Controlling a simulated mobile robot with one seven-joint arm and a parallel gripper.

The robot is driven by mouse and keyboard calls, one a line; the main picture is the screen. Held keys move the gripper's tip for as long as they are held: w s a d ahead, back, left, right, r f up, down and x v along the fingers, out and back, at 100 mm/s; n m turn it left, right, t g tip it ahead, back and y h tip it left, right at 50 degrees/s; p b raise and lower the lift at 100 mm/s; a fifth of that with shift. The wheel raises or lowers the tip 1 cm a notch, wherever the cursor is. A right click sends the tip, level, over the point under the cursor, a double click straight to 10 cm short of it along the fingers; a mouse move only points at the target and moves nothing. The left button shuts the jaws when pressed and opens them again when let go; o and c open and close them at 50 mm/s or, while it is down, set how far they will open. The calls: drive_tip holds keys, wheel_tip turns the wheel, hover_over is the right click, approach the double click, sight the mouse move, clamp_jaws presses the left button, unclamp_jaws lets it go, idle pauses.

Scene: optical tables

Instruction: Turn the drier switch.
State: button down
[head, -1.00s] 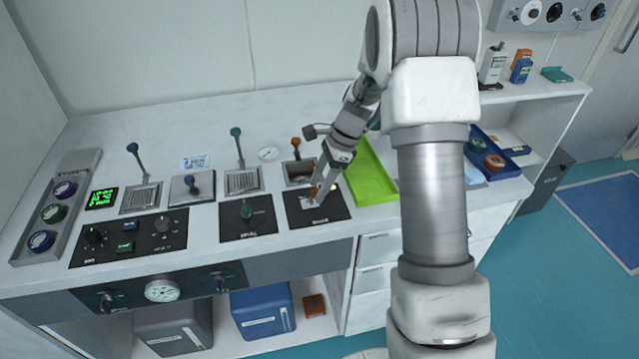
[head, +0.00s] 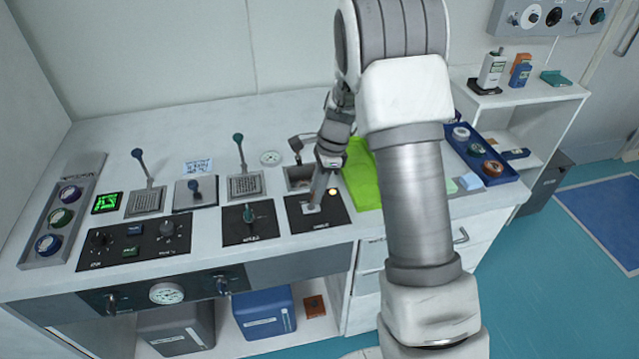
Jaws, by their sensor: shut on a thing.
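A black switch panel (head: 335,218) lies on the counter near its front edge, with a small lit lamp (head: 332,191) at its upper right. Its label is too small to read, so I cannot confirm from the lettering that it is the drier's. How far the switch is turned cannot be seen.
Levers and a knob panel (head: 128,243) fill the left counter. A blue tray (head: 512,176) is at right.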

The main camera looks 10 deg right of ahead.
drive_tip(key=h+p, duration=0.1)
drive_tip(key=a+r+h+p, duration=0.1)
drive_tip(key=p, duration=0.1)
drive_tip(key=shift+a, duration=0.2)
drive_tip(key=h+p, duration=0.1)
drive_tip(key=a+h, duration=0.1)
drive_tip(key=shift+f+h+p, duration=0.2)
drive_tip(key=shift+h+p, duration=0.2)
drive_tip(key=h, duration=0.1)
drive_tip(key=a+h, duration=0.1)
drive_tip(key=h, duration=0.1)
drive_tip(key=shift+w+a+f, duration=0.1)
drive_tip(key=shift+a+f, duration=0.1)
drive_tip(key=shift+f, duration=0.15)
drive_tip(key=shift+a+f+h+b, duration=0.15)
drive_tip(key=shift+a+h+b, duration=0.1)
drive_tip(key=shift+h, duration=0.35)
drive_tip(key=shift+a+f+h+b, duration=0.15)
drive_tip(key=shift+a+h+b, duration=0.05)
drive_tip(key=shift+h, duration=0.4)
drive_tip(key=c, duration=0.6)
unclamp_jaws()
drive_tip(key=shift+c, duration=0.2)
drive_tip(key=shift+a, duration=0.1)
